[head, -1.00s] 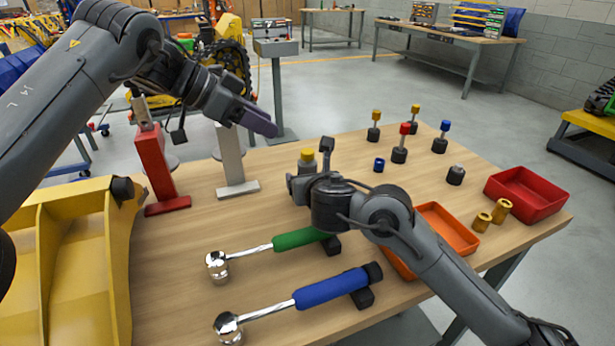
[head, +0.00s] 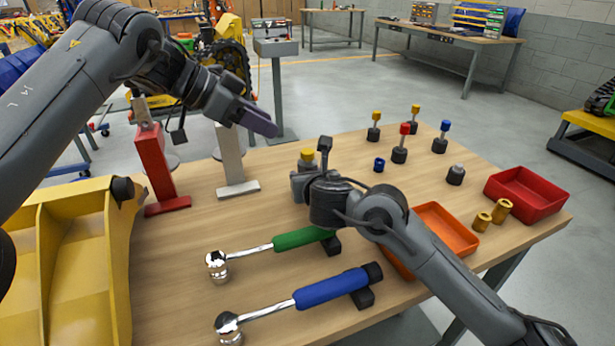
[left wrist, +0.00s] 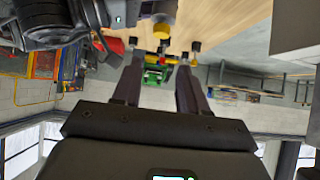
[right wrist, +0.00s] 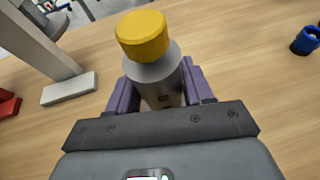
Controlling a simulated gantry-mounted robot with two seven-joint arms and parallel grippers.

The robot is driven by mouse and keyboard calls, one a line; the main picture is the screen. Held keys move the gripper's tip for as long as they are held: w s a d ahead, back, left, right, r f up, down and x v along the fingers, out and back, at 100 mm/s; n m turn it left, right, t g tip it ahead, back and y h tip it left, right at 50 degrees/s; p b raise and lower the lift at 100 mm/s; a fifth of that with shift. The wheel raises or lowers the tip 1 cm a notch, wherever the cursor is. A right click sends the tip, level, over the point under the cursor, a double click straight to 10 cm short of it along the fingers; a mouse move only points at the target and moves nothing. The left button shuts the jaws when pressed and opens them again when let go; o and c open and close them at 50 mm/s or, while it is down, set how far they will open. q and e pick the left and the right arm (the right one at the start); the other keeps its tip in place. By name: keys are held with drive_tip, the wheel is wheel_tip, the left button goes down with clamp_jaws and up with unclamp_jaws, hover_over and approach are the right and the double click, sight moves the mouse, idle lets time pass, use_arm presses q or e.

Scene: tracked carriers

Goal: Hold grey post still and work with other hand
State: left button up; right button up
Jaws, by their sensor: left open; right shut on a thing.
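A grey post with a yellow cap stands on the wooden table, its cap showing in the head view (head: 307,154). In the right wrist view the grey post (right wrist: 157,80) is between the two purple fingers of my right gripper (right wrist: 158,88), which is shut on it below the cap. Its foot is hidden. My left gripper (head: 262,122) is open and raised above the far left of the table, near the pale grey stand (head: 230,158). In the left wrist view its fingers (left wrist: 158,88) are apart with nothing held, and the yellow cap (left wrist: 163,31) shows beyond them.
A red stand (head: 155,165) and a yellow part (head: 75,240) are at the left. Two wrenches with green (head: 300,239) and blue (head: 332,288) grips lie in front. Several capped posts, a blue ring (head: 379,165), brass sleeves, an orange tray (head: 447,224) and a red tray (head: 527,190) are at the right.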

sight(306, 151)
use_arm(q)
drive_tip(key=shift+o, duration=1.3)
drive_tip(key=d+f+m+t, duration=0.1)
drive_tip(key=d+m+t, duration=0.1)
drive_tip(key=m, duration=1.2)
drive_tip(key=d+f+m+t, duration=0.1)
drive_tip(key=d+m, duration=0.1)
drive_tip(key=m, duration=1.3)
drive_tip(key=s+a+f+m+t+h, duration=0.1)
drive_tip(key=s+a+f+m, duration=0.1)
drive_tip(key=s+a+m, duration=0.25)
drive_tip(key=shift+n, duration=0.25)
drive_tip(key=x, duration=0.7)
drive_tip(key=w+x, duration=0.1)
drive_tip(key=x, duration=0.3)
drive_tip(key=shift+r, duration=0.3)
